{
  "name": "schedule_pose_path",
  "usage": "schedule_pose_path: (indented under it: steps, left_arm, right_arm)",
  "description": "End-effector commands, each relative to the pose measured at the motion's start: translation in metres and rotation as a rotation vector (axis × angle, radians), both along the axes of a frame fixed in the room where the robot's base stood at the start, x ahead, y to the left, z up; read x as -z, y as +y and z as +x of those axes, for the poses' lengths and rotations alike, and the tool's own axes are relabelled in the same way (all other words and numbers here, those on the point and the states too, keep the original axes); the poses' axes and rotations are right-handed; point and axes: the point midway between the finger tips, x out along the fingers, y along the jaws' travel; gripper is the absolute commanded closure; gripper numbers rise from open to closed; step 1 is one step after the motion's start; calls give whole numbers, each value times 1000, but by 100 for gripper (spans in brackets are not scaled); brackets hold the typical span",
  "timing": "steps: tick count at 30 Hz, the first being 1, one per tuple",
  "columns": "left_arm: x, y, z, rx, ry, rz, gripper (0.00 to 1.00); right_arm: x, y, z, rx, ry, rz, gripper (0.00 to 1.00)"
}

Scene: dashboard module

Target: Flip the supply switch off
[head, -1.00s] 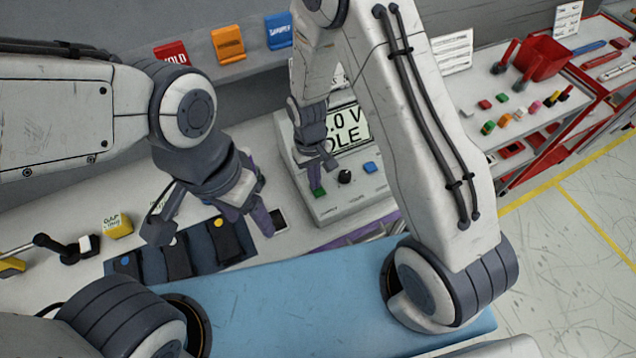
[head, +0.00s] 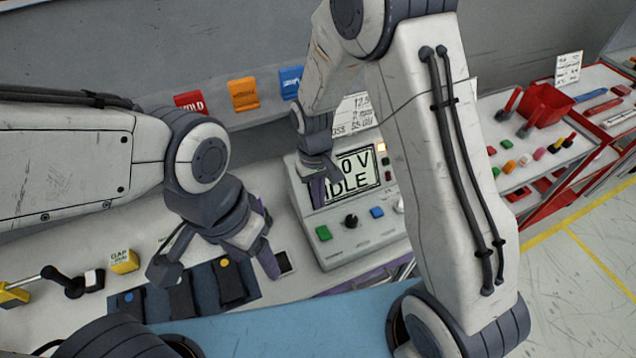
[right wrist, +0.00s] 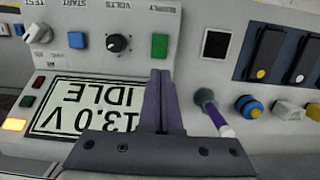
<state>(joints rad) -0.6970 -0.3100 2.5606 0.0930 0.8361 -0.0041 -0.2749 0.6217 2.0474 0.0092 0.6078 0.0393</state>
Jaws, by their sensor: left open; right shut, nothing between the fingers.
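The grey supply unit (head: 342,252) stands at the back middle of the bench. Its screen (head: 352,180) is partly covered by my right gripper in the head view; in the right wrist view the screen (right wrist: 92,106) reads "13.0 V IDLE". The green supply switch (head: 323,233) is on the unit's front left; it also shows in the right wrist view (right wrist: 160,45), labelled SUPPLY. Its on or off position cannot be told. My right gripper (head: 318,204) is shut and empty, above the unit, apart from the switch. My left gripper (head: 214,278) is open and empty over the dark switch panel.
A black knob (head: 351,221) and a blue START button (head: 377,212) sit beside the green switch. A dark panel with several rockers (head: 180,300) lies left of the unit. A blue mat (head: 300,330) is in front. A red bin (head: 546,103) is at the right.

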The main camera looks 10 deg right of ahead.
Motion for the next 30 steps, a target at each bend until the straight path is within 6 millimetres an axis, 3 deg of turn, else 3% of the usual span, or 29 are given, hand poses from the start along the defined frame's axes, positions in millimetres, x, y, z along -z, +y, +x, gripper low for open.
schedule_pose_path:
  steps: [4, 10, 22, 30]
  left_arm:
    - [11, 0, 0, -2, 0, 0, 32]
    - [14, 0, 0, -3, -1, -1, 32]
    - [15, 0, 0, -3, -1, -1, 32]
    - [47, 0, 0, -6, 1, 0, 32]
  right_arm:
    - [-26, 2, 6, -1, -5, 1, 100]
    - [-45, 2, 9, -1, 0, 0, 100]
    - [-48, 2, 9, 0, 2, 0, 100]
    - [-46, -4, -3, 0, 44, -9, 100]
